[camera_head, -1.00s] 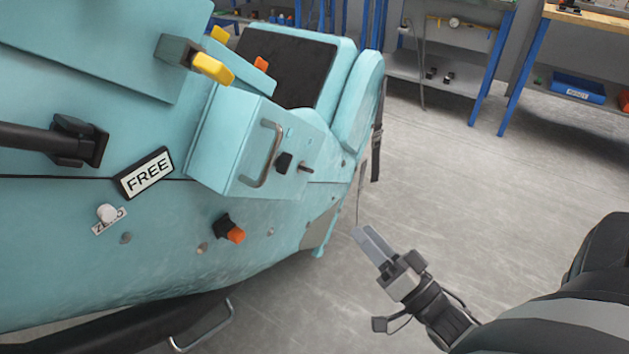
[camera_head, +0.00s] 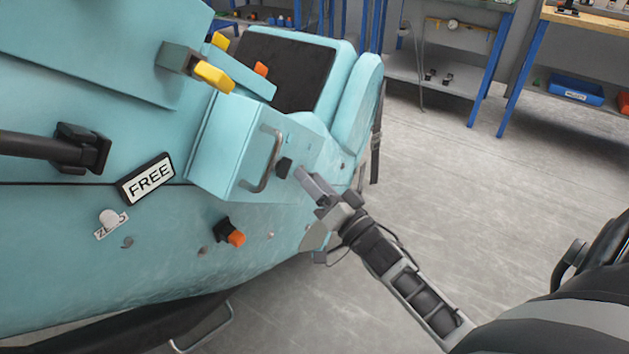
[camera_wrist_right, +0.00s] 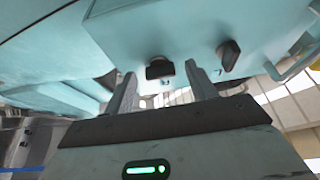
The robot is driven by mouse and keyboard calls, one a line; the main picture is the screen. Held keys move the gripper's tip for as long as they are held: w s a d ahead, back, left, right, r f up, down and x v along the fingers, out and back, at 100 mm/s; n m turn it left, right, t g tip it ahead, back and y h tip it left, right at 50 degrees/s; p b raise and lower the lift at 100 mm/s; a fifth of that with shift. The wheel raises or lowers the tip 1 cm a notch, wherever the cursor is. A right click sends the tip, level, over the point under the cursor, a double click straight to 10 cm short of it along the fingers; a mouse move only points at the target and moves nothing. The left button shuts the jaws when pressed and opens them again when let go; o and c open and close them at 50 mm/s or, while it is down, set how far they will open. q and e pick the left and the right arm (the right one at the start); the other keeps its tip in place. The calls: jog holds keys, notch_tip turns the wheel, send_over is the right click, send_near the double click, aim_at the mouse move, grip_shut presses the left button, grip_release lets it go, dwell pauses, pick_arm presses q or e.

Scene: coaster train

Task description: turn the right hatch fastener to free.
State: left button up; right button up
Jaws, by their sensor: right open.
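The pale blue hatch box (camera_head: 215,155) juts from the teal car body and carries a metal handle and dark fasteners. The right hatch fastener (camera_wrist_right: 159,69) is a dark knob in the right wrist view, set between my open fingertips. A gap shows on both sides of it, and I cannot tell its exact depth. In the head view my gripper hides it. My right gripper (camera_head: 303,174) is open at the box's right face; it also shows in the right wrist view (camera_wrist_right: 161,82). The other fastener (camera_head: 284,167) is a dark knob nearer the handle.
The metal handle (camera_head: 262,160) stands out left of the fasteners. A FREE sign (camera_head: 146,179), an orange-tipped knob (camera_head: 230,232) and a yellow-tipped lever (camera_head: 214,76) are on the car. Open grey floor (camera_head: 480,210) lies to the right.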

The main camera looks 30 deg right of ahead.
jog(key=c, duration=1)
